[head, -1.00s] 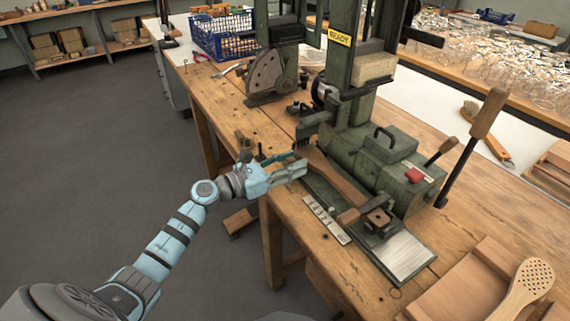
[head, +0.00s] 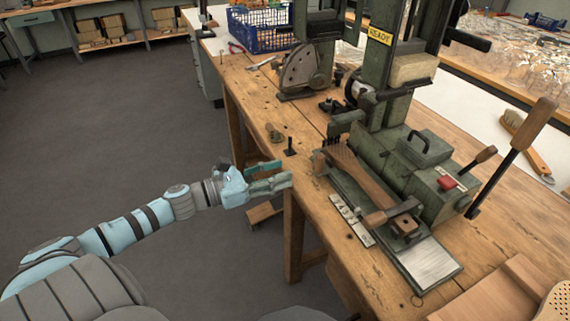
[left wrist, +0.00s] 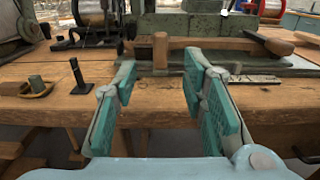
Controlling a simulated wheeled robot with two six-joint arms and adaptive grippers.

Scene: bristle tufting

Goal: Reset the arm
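My left gripper (head: 268,178) is in front of the workbench's near edge, apart from the machine. In the left wrist view its two teal-padded fingers (left wrist: 163,95) stand apart with nothing between them. The green tufting machine (head: 392,150) stands on the bench with a yellow READY sign. A wooden brush blank (head: 357,178) lies in the machine's fixture, its handle toward the wooden-handled clamp (head: 385,217). My right gripper is not in view.
The wooden workbench (head: 262,110) carries a blue crate (head: 262,28) at the back and a wooden tray (head: 490,293) at the front right. A long wooden-handled lever (head: 530,125) rises at the machine's right. The floor left of the bench is clear.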

